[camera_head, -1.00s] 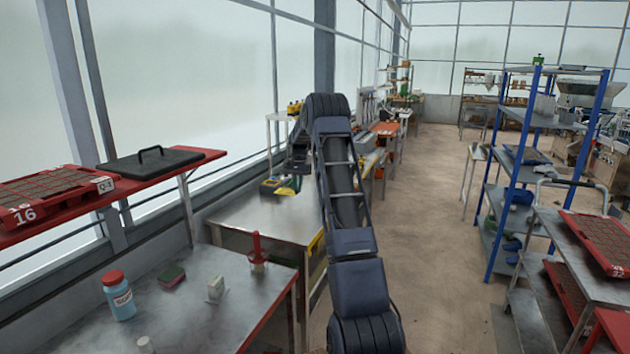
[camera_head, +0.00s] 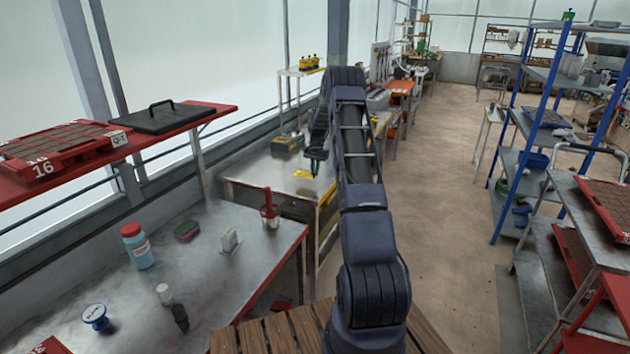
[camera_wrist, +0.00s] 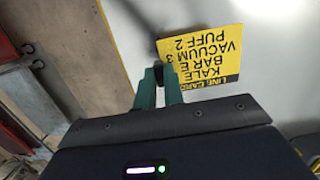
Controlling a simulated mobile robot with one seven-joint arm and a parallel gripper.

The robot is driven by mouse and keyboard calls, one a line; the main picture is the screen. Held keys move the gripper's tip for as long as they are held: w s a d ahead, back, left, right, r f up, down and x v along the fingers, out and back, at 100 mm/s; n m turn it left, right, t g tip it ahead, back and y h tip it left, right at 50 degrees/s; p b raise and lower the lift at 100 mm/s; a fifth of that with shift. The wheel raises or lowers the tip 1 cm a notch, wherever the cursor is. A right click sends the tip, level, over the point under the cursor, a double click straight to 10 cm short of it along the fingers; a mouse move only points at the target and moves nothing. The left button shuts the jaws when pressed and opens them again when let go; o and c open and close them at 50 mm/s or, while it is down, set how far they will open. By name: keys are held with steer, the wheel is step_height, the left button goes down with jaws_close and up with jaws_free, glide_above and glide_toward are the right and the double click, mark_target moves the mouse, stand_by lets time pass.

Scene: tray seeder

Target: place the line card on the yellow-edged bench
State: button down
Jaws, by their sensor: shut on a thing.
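My gripper (camera_head: 315,168) has green fingers and is shut on the yellow line card (camera_wrist: 205,62). In the wrist view, the fingertips (camera_wrist: 160,78) grip its lower left edge, and its black print reads upside down. In the head view the card (camera_head: 303,174) is a small yellow patch just left of the fingers. The yellow-edged bench (camera_head: 250,170) lies under the card; its pale top (camera_wrist: 140,30) and yellow edge strip (camera_wrist: 116,50) show in the wrist view. I cannot tell whether the card touches the bench top.
A black-and-yellow item (camera_head: 287,143) sits at the bench's far side. The nearer red-edged bench (camera_head: 215,270) holds a blue bottle (camera_head: 140,252), a sponge (camera_head: 187,231) and a red-handled tool (camera_head: 269,215). Blue shelving (camera_head: 515,150) stands right, beyond the open floor (camera_head: 430,210).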

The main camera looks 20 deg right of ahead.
mark_target(315, 186)
steer(key=shift+f, duration=2.6)
steer(key=shift+f, duration=0.1)
steer(key=c, duration=1.5)
jaws_free()
